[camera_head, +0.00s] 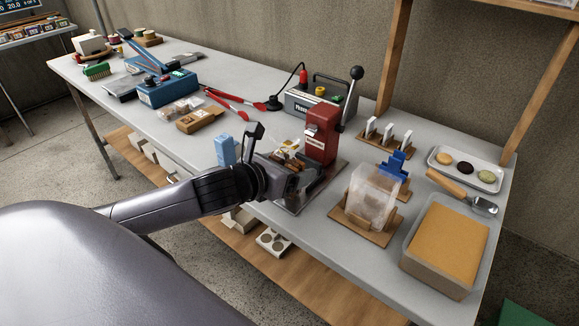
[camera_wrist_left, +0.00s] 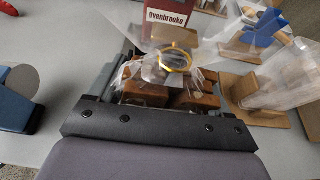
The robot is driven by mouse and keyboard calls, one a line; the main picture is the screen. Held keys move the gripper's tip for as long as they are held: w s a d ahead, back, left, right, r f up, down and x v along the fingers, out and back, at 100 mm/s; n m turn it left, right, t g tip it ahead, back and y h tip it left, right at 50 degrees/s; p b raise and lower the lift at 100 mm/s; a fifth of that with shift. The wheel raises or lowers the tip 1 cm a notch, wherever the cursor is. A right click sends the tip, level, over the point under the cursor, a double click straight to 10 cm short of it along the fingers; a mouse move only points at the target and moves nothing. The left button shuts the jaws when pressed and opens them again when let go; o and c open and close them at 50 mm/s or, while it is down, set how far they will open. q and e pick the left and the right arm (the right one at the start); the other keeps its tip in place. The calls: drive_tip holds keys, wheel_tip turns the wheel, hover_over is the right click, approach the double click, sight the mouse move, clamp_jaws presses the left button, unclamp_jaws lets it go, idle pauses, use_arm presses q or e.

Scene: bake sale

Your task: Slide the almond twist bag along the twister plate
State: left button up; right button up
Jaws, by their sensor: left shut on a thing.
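My left gripper (camera_head: 303,177) is low over the table's front edge, just in front of the red twister (camera_head: 321,132). It is shut on the almond twist bag (camera_head: 289,153), a clear bag with brown pieces inside. In the left wrist view the bag (camera_wrist_left: 190,100) sits between the fingers, its clear neck up and a gold ring at the neck (camera_wrist_left: 175,60). The twister's red body (camera_wrist_left: 172,12) stands just beyond. The grey twister plate (camera_head: 336,174) lies under the machine, partly hidden by the gripper. I cannot tell whether the bag touches the plate. My right gripper is not in view.
To the right stand a clear bag holder on a wooden base (camera_head: 373,191), a blue stand (camera_head: 395,168) and a tan-filled tub (camera_head: 445,243). Behind is a grey powered box (camera_head: 320,98). A light blue carton (camera_head: 225,150) stands close left of the gripper.

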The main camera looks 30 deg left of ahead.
sight(314, 151)
use_arm(q)
drive_tip(key=shift+r+p, duration=0.15)
drive_tip(key=shift+p, duration=0.35)
idle(0.6)
drive_tip(key=shift+w, duration=0.1)
idle(0.4)
drive_tip(key=shift+w+p, duration=0.3)
drive_tip(key=shift+w, duration=0.6)
drive_tip(key=shift+w+d+p, duration=0.15)
drive_tip(key=shift+w+p, duration=0.15)
drive_tip(key=shift+w, duration=0.8)
drive_tip(key=shift+w+d, duration=0.1)
drive_tip(key=shift+w, duration=0.8)
drive_tip(key=shift+p, duration=0.7)
idle(0.7)
drive_tip(key=shift+p, duration=0.3)
idle(0.4)
drive_tip(key=o, duration=0.7)
